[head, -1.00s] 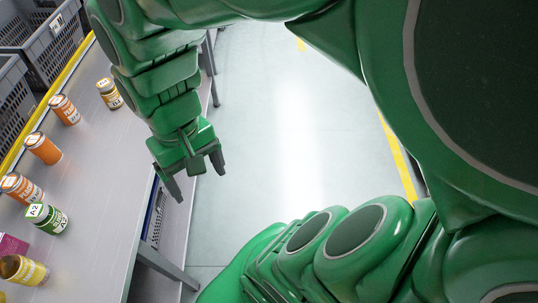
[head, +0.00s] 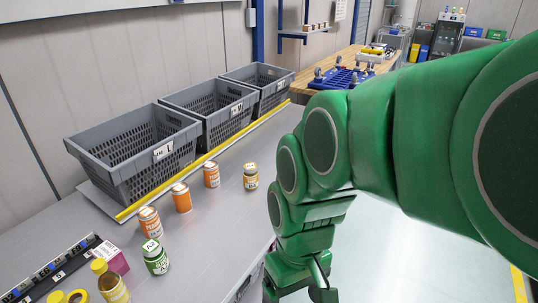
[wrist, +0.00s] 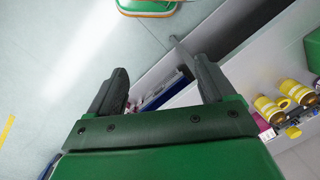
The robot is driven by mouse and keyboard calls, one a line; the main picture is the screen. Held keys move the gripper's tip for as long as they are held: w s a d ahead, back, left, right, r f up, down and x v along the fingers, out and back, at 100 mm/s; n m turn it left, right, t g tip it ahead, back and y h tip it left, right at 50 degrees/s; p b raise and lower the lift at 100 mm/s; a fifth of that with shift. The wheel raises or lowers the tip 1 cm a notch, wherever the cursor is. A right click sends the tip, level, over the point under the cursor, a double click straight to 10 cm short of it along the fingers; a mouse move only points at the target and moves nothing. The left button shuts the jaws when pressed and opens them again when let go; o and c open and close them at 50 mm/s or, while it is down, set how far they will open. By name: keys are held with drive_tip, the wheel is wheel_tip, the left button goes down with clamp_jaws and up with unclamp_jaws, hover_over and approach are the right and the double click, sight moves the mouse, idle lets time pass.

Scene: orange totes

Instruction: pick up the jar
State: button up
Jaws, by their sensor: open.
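Several jars stand upright on the grey table (head: 225,235) in the head view. Three have orange labels: a far one (head: 212,175), a middle one (head: 181,198) and a nearer one (head: 150,222). A green jar (head: 155,258) stands closest of these, and a small yellow-labelled jar (head: 250,177) stands to the right. I cannot tell which one is the task's jar. My gripper (head: 298,291) is open and empty, pointing down beside the table's right edge, apart from every jar. In the wrist view my gripper (wrist: 160,72) shows nothing between its fingers.
Three grey crates (head: 135,150) line the back behind a yellow strip (head: 205,160). Yellow bottles (head: 110,284), a pink box (head: 112,259) and a dark slotted rack (head: 50,277) sit at the front left. Open floor (head: 400,255) lies right of the table.

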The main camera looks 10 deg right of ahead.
drive_tip(key=w+a+f+n+y, duration=0.3)
drive_tip(key=w+a+n+y, duration=0.3)
drive_tip(key=w+a+n, duration=0.9)
drive_tip(key=t+y, duration=0.2)
approach(147, 246)
drive_tip(key=x, duration=0.4)
drive_tip(key=shift+d+f+x, duration=0.15)
drive_tip(key=shift+x, duration=1.7)
drive_tip(key=shift+d+f+x, duration=0.15)
drive_tip(key=shift+x, duration=1.7)
drive_tip(key=c, duration=1.3)
drive_tip(key=shift+r, duration=0.1)
drive_tip(key=shift+c, duration=0.2)
drive_tip(key=shift+r, duration=0.5)
wheel_tip(147, 246, up, 2)
drive_tip(key=shift+r, duration=0.2)
drive_tip(key=s+d+r, duration=0.7)
drive_tip(key=s+r, duration=0.2)
drive_tip(key=s, duration=0.3)
drive_tip(key=shift+d+r, duration=0.2)
drive_tip(key=shift+r, duration=0.05)
